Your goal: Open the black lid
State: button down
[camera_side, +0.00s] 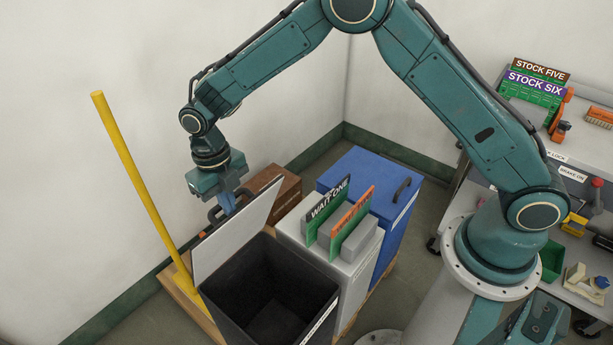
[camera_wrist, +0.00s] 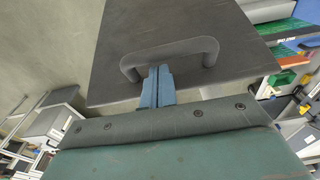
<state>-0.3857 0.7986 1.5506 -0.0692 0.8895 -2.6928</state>
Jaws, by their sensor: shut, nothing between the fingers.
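The black lid stands raised on its hinge, leaning, with its pale underside (camera_side: 238,232) facing the side camera. The open black bin (camera_side: 318,301) is below it, and its dark inside looks empty. In the wrist view the lid's dark outer face (camera_wrist: 130,38) carries a dark bar handle (camera_wrist: 190,46). My gripper (camera_side: 229,206) is behind the lid's upper part, on the handle side. In the wrist view my gripper (camera_wrist: 159,72) is shut, its blue fingertips overlapping the handle's bar in the picture. Contact cannot be told.
A grey bin (camera_side: 362,272) with upright signs on top and a blue bin (camera_side: 362,176) stand to the right. A brown box (camera_side: 278,190) is behind. A cluttered bench (camera_side: 560,150) is at the far right.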

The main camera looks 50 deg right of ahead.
aim_at(242, 217)
jog(key=shift+t, duration=0.8)
jog(key=shift+s+f, duration=0.25)
jog(key=shift+s, duration=0.45)
jog(key=shift+s+f, duration=0.2)
jog(key=shift+s, duration=0.5)
jog(key=shift+s+f, duration=0.25)
jog(key=shift+s, duration=0.45)
jog(key=s+f+t, duration=0.3)
jog(key=s+f, duration=0.9)
jog(key=s, duration=0.1)
jog(key=shift+s+f, duration=0.2)
jog(key=shift+s, duration=0.15)
jog(key=shift+r, duration=0.1)
jog(key=w+v, duration=0.1)
jog(key=v, duration=0.9)
jog(key=shift+r+g, duration=0.4)
jog(key=shift+f, duration=0.15)
